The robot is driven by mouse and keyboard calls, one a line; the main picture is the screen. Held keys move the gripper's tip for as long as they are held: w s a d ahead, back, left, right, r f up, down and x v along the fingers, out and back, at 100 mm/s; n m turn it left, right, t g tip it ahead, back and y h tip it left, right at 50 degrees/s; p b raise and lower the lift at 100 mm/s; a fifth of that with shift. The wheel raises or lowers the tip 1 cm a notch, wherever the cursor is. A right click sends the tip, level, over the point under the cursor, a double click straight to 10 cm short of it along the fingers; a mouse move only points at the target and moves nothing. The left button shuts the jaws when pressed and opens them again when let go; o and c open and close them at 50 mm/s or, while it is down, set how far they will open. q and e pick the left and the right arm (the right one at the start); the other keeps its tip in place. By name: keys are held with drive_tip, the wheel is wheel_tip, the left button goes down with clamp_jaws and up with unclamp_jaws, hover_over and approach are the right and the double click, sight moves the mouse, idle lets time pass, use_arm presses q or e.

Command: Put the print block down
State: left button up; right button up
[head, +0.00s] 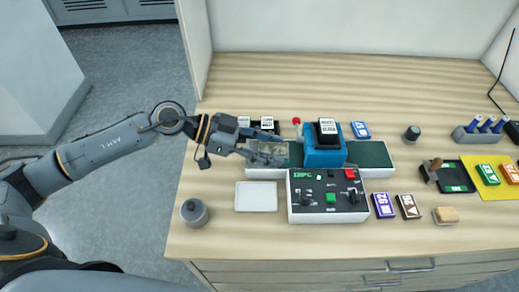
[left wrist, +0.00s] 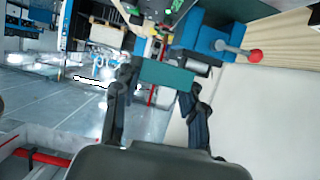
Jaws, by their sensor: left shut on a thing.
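My right gripper is out of view.
A control box (head: 328,196) and a white tray (head: 256,197) lie in front of the belt. A red-knobbed lever (head: 297,122) stands behind it. Purple (head: 383,206) and brown (head: 408,207) blocks lie at the front right. The back of the table is clear.

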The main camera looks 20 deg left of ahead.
sight(260, 143)
use_arm(q)
drive_tip(key=w+a+f, duration=0.2)
drive_tip(key=w+f, duration=0.1)
drive_tip(key=w+a+f, duration=0.1)
drive_tip(key=w+f, duration=0.1)
drive_tip(key=shift+a, duration=0.15)
drive_tip(key=shift+w+a+f, duration=0.35)
drive_tip(key=shift+w+f, duration=0.15)
drive_tip(key=shift+f, duration=0.25)
drive_tip(key=shift+w+a+f+p, duration=0.1)
drive_tip(key=shift+w+f+p, duration=0.05)
drive_tip(key=shift+f+p, duration=0.5)
drive_tip(key=shift+w+a+f+p, duration=0.1)
drive_tip(key=shift+f+p, duration=0.4)
drive_tip(key=shift+f, duration=0.5)
drive_tip(key=shift+f, duration=0.1)
drive_tip(key=shift+f, duration=0.1)
drive_tip(key=o, duration=1.1)
